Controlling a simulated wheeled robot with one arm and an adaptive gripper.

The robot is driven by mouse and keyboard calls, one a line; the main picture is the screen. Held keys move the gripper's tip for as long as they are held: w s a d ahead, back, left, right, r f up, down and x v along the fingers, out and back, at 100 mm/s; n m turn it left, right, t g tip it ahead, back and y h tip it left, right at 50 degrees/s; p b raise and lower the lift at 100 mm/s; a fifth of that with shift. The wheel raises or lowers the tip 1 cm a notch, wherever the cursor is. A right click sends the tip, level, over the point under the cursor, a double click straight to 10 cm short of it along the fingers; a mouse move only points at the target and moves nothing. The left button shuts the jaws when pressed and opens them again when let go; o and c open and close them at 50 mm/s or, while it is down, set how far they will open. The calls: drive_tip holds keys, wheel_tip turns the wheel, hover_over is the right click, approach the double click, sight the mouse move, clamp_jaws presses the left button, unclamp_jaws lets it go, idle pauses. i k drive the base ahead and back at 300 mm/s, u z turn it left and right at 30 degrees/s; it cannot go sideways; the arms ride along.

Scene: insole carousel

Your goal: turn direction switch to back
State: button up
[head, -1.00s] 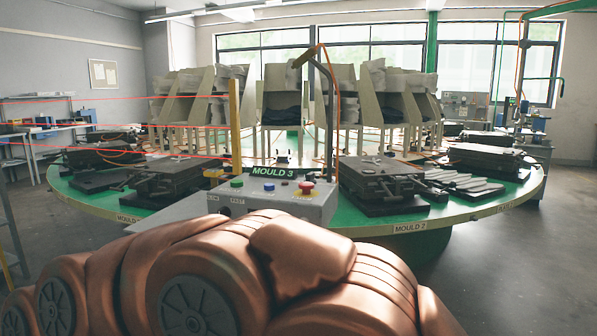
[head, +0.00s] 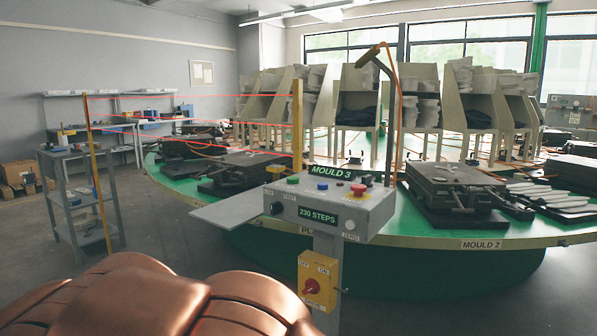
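A grey control box (head: 378,208) marked MOULD 3 stands on a post at the near edge of the green carousel (head: 420,232). A small black knob (head: 276,208) sits at the left of its front face; it may be the direction switch, but its label and setting are too small to read. The display (head: 318,217) reads 230 STEPS. A white button (head: 349,224) marked ZERO is at the right. A yellow switch box (head: 318,272) with a red rotary handle hangs below. My copper-coloured arm fills the lower left; my gripper is not visible.
Green (head: 293,180), blue (head: 322,186) and red (head: 358,188) buttons are on the box top. A grey plate (head: 228,212) juts out to its left. A shelf trolley (head: 82,205) and yellow post stand left, with red beams. The floor between is clear.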

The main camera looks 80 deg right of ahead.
sight(366, 180)
drive_tip(key=u, duration=1.1)
drive_tip(key=k, duration=1.25)
drive_tip(key=z, duration=1.85)
